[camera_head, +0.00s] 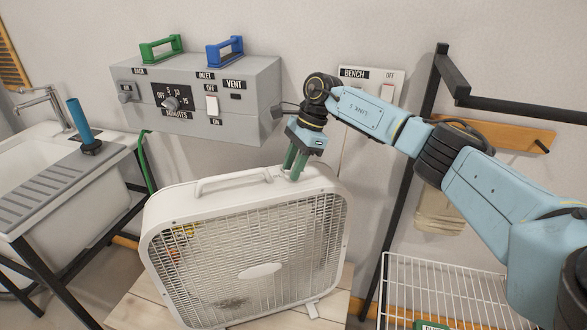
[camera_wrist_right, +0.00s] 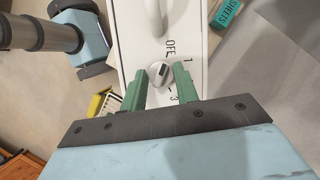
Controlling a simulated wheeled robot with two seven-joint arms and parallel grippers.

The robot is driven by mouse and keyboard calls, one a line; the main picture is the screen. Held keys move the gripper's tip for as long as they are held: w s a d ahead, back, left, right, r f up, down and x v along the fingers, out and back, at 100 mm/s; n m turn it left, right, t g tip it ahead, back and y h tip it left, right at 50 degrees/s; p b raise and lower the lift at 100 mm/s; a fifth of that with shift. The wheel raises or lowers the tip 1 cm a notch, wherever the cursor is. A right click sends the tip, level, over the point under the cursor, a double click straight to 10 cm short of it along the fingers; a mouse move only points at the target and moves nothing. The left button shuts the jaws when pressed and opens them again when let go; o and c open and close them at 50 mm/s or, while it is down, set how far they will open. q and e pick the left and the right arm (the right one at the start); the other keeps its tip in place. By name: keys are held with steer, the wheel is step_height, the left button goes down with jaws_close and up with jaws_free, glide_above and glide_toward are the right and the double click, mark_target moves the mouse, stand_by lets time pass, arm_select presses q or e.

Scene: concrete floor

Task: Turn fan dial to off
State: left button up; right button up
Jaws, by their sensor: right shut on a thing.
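The white box fan (camera_head: 165,215) stands upright on a pale wooden surface, with its handle along the top. Its grey-white dial (camera_wrist_right: 160,73) sits on the top panel in the right wrist view, among printed marks that include OFF, 1 and 3. Which mark the dial points to is hard to tell. My right gripper (camera_head: 294,166) reaches down onto the fan's top, right of the handle. Its green fingers (camera_wrist_right: 160,88) are shut on the dial, one on either side. In the head view the fingers hide the dial. My left gripper is not in view.
A grey control box (camera_head: 225,125) with switches and green and blue handles is on the wall behind. A sink (camera_head: 85,185) stands at left. A bench switch plate (camera_head: 388,76) is behind my right arm. A white wire rack (camera_head: 450,280) stands at lower right.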

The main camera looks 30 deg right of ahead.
steer(key=shift+n, duration=0.6)
steer(key=o, duration=1)
steer(key=v, duration=0.7)
steer(key=shift+w+d+r, duration=0.1)
steer(key=shift+w+r, duration=0.05)
steer(key=shift+r, duration=0.15)
